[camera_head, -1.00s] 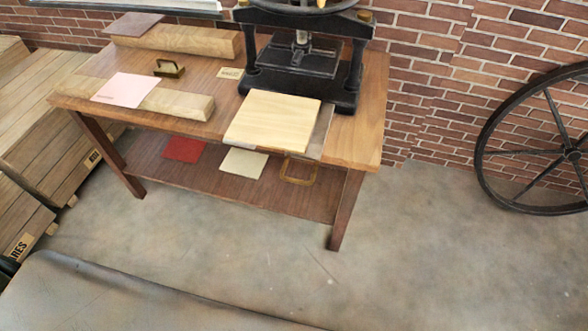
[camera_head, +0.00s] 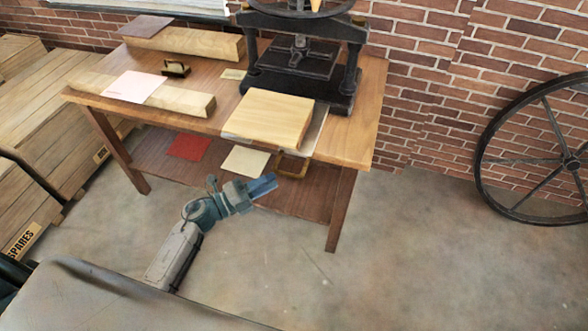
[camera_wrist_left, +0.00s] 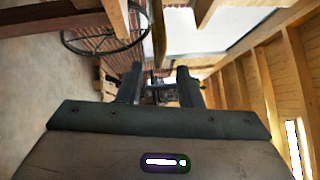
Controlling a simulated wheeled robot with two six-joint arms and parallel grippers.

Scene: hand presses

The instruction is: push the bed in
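A black hand press (camera_head: 300,75) stands on a wooden table (camera_head: 345,140). Its bed (camera_head: 315,130) shows as a grey plate edge sticking out in front of the press, over the table's front edge. A pale wooden board (camera_head: 268,118) lies on the bed and covers most of it. My left gripper (camera_head: 263,186) is below and in front of the bed, apart from it and from the table. In the left wrist view its two fingers (camera_wrist_left: 160,85) stand apart with nothing held between them. My right gripper is not in view.
Wooden blocks (camera_head: 185,40) and a pink sheet (camera_head: 133,87) lie on the table's left side. A small brass-coloured piece (camera_head: 176,68) sits between them. The lower shelf holds a red item (camera_head: 188,147) and a cream item (camera_head: 245,161). A spoked wheel (camera_head: 540,160) leans at right; floor before it is clear.

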